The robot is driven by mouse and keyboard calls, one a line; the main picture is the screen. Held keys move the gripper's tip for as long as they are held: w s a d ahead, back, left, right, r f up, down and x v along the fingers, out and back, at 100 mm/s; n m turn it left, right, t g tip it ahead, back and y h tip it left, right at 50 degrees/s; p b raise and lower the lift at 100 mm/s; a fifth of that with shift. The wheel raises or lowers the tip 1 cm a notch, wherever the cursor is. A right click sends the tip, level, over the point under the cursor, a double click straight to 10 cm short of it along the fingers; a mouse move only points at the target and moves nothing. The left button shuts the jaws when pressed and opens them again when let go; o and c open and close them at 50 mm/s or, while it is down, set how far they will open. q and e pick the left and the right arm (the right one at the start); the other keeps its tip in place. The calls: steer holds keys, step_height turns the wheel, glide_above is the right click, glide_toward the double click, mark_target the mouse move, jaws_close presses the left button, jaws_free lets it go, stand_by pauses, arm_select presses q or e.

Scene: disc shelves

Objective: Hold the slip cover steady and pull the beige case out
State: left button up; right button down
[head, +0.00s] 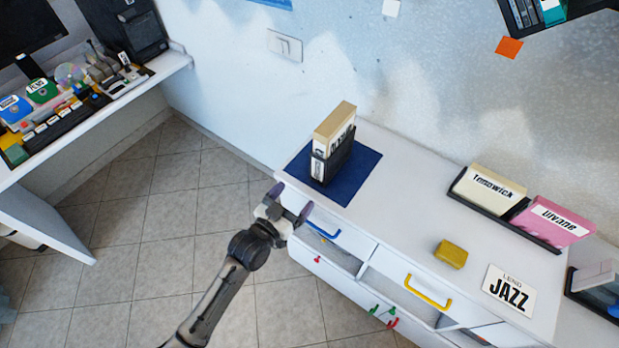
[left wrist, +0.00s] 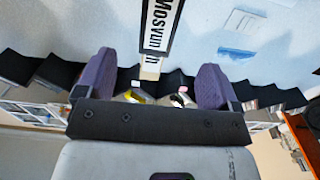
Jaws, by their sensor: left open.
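The beige case (head: 336,118) stands upright in a black slip cover (head: 338,164), its upper part showing above the cover. Both stand on a dark blue mat (head: 363,178) at the left end of the white cabinet. My left gripper (head: 291,201) is open and empty, apart from them at the cabinet's front left edge. In the left wrist view its two purple fingers (left wrist: 159,78) are spread wide, with a white label in black letters (left wrist: 161,27) above the gap between them. My right gripper is in neither view.
A black tray (head: 515,222) holds a cream case (head: 488,188) and a pink case (head: 553,220). A yellow block (head: 451,254) and a JAZZ card (head: 509,291) lie on the top. Drawers with a blue handle (head: 323,231) and a yellow handle (head: 427,293) are below. A desk (head: 160,75) stands at left.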

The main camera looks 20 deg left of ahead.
mark_target(317, 170)
arm_select(q)
steer(key=w, duration=0.4)
steer(key=w+d+b, duration=0.1)
steer(key=w, duration=0.3)
steer(key=w+d+b, duration=0.1)
steer(key=w, duration=0.3)
steer(key=shift+d, duration=0.2)
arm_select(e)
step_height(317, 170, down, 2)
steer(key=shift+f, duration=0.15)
arm_select(q)
steer(key=c, duration=1)
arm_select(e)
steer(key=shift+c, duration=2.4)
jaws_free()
